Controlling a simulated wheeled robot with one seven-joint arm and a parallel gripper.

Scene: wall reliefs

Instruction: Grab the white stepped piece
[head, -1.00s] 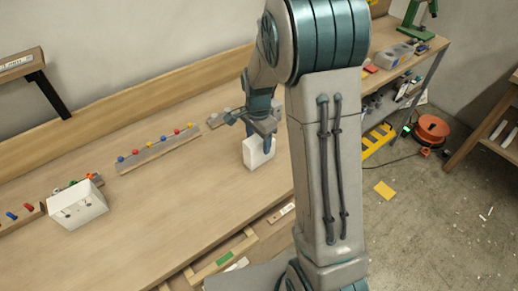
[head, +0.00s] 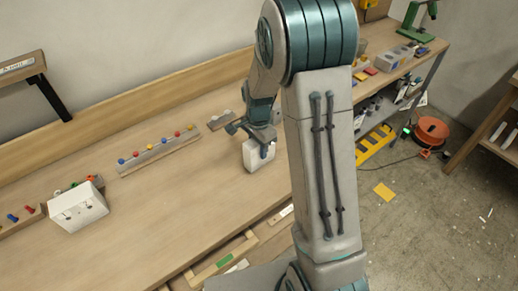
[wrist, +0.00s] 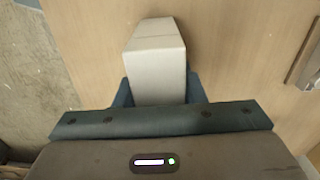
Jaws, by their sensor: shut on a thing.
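The white stepped piece (head: 258,157) stands on the wooden bench in the head view, just left of my arm. In the wrist view the white piece (wrist: 156,65) sits between my two fingers and sticks out beyond them. Its stepped outline is only partly visible. My gripper (head: 262,143) is lowered over the piece from above and is shut on it. In the wrist view the fingers of my gripper (wrist: 157,92) touch its two sides. Whether its base is clear of the bench I cannot tell.
A rail with several coloured knobs (head: 158,150) lies left of the piece. A small grey strip (head: 222,119) lies close behind my gripper. The front bench surface (head: 175,215) is clear.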

